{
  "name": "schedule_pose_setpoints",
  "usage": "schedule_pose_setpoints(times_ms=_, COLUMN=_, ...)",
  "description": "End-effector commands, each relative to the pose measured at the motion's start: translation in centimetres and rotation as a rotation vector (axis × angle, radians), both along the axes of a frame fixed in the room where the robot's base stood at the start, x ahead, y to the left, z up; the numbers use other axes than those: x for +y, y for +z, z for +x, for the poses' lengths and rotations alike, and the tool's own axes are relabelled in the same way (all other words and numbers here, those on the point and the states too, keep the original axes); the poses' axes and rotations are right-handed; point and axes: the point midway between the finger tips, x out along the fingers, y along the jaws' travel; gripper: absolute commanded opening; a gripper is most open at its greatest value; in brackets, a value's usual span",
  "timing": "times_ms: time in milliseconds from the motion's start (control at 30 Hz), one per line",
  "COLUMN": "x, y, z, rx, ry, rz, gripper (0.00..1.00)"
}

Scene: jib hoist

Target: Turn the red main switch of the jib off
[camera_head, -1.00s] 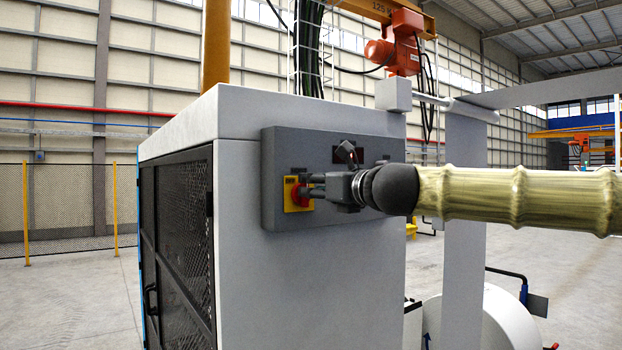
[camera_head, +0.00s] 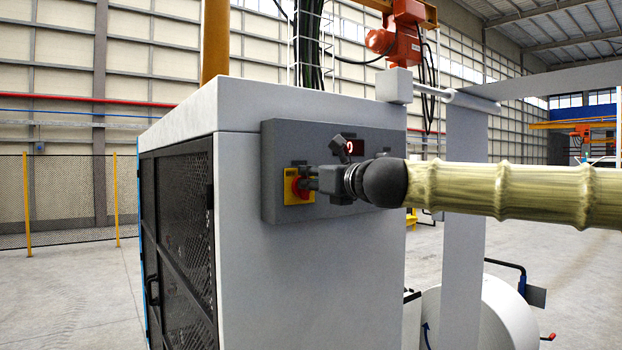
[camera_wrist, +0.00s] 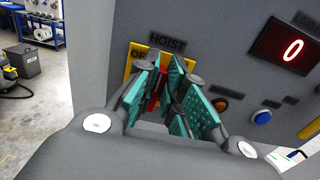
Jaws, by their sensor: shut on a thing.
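The red main switch (camera_head: 292,186) sits on a yellow plate (camera_head: 290,199) at the left end of the grey control panel (camera_head: 275,150). In the wrist view its red handle (camera_wrist: 154,102) shows between the teal finger pads, under the label "HOIST". My gripper (camera_head: 307,184) is at the switch, its fingers closed around the red handle. The fingers hide much of the handle and part of the plate's lettering; "OF" is readable at its upper left. The handle's exact angle is hard to tell.
A display (camera_wrist: 292,45) lit with a red "0" is right of the switch. An orange button (camera_wrist: 219,103) and a blue button (camera_wrist: 262,117) sit below it. The panel is on a white cabinet (camera_head: 300,270) with a mesh side (camera_head: 185,220). Open floor lies left.

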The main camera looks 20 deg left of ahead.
Motion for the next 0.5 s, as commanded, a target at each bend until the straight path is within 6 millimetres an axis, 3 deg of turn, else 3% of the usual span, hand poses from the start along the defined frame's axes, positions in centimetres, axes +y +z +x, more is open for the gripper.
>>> schedule_pose_setpoints(times_ms=500, x=0.34, y=-0.3, z=-0.48, rx=-0.213, ry=-0.002, rz=-0.165, gripper=0.0)
